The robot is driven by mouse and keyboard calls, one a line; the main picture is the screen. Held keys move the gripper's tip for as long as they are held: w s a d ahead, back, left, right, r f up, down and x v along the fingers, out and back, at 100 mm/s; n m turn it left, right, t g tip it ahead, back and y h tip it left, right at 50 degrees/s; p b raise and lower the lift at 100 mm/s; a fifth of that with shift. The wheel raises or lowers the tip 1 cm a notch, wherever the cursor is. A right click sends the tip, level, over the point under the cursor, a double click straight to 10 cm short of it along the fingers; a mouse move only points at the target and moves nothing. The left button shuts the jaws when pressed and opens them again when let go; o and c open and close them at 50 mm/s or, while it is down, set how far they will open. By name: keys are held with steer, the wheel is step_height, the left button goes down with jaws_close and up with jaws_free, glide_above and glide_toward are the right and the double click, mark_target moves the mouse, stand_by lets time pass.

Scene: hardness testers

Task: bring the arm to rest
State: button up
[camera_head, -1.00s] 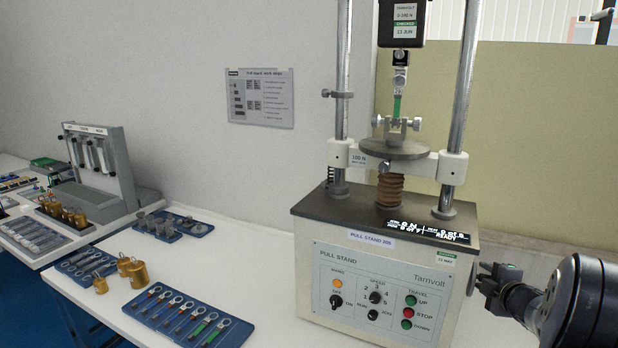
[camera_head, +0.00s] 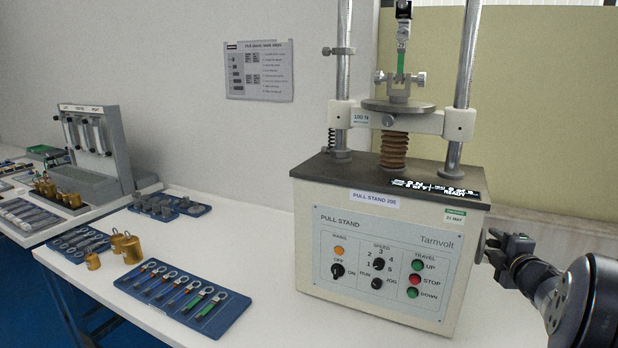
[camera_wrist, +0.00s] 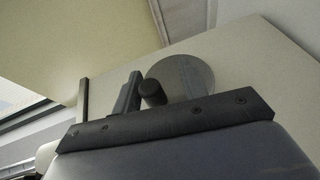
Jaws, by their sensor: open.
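My gripper (camera_head: 492,249) is at the right of the pull stand (camera_head: 385,245) in the head view, close to the machine's right side. A grey round disc on that side shows near the fingers in the wrist view (camera_wrist: 184,76). My gripper is open, and I see nothing between its fingers (camera_wrist: 108,96). Whether a finger touches the disc I cannot tell. My arm reaches in from the lower right edge of the head view.
The pull stand holds a green specimen (camera_head: 400,63) in its grips. A blue tray (camera_head: 215,324) of specimens, brass weights (camera_head: 131,249) and another blue tray (camera_head: 190,208) lie left of it. A grey rack (camera_head: 107,150) stands far left.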

steer(key=shift+s+a+f+n+t+b, duration=0.15)
steer(key=shift+t+b, duration=0.35)
steer(key=shift+b, duration=1.6)
steer(key=shift+d+f+n+t+b, duration=0.2)
steer(key=shift+t+b, duration=0.3)
steer(key=shift+b, duration=1.55)
steer(key=shift+s+a+f+n+t+b, duration=0.1)
steer(key=shift+a+n+t+b, duration=0.3)
steer(key=shift+b, duration=1.7)
steer(key=shift+s+d+f, duration=0.1)
steer(key=shift+s, duration=2.5)
steer(key=shift+p, duration=0.3)
